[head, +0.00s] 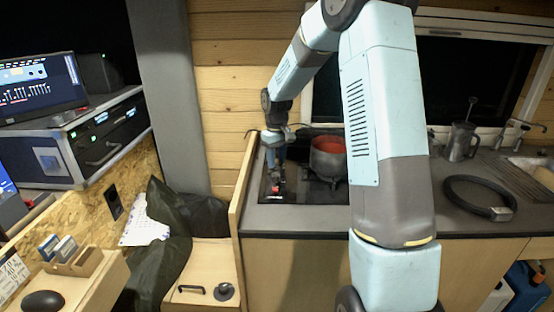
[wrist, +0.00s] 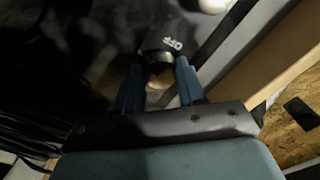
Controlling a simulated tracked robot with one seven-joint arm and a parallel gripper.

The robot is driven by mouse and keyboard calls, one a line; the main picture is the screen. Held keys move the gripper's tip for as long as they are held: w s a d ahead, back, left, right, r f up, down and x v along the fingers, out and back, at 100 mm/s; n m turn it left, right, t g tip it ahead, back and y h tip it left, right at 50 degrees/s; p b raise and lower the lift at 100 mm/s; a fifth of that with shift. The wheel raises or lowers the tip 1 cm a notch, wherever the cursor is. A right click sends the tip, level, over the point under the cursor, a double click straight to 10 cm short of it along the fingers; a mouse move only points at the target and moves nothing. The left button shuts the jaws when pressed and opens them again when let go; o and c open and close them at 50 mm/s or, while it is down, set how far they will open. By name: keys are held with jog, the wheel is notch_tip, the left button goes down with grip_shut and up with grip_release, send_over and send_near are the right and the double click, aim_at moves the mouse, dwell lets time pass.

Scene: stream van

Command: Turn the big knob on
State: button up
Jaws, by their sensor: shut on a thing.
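My gripper (wrist: 159,72) reaches down at the left front of the dark stove top (head: 310,195). In the wrist view its two blue fingers are on either side of a dark, round knob (wrist: 158,60) and are shut on it. White letters "OFF" show on the dark panel just beyond the knob. In the head view my gripper (head: 277,186) is small, with a bit of red at its tip. The knob cannot be made out there, and its turn angle is not clear.
A pot (head: 328,160) with red contents stands on the stove, right of my gripper. A wooden partition (head: 241,190) rises close on the left. A black ring-shaped thing (head: 480,198) and a metal jug (head: 460,143) are on the counter to the right.

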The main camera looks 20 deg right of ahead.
aim_at(277, 160)
jog(key=shift+n, duration=1)
jog(key=o, duration=1.1)
jog(key=shift+c, duration=0.2)
jog(key=shift+r, duration=0.1)
notch_tip(277, 160, up, 14)
jog(key=shift+f, duration=0.25)
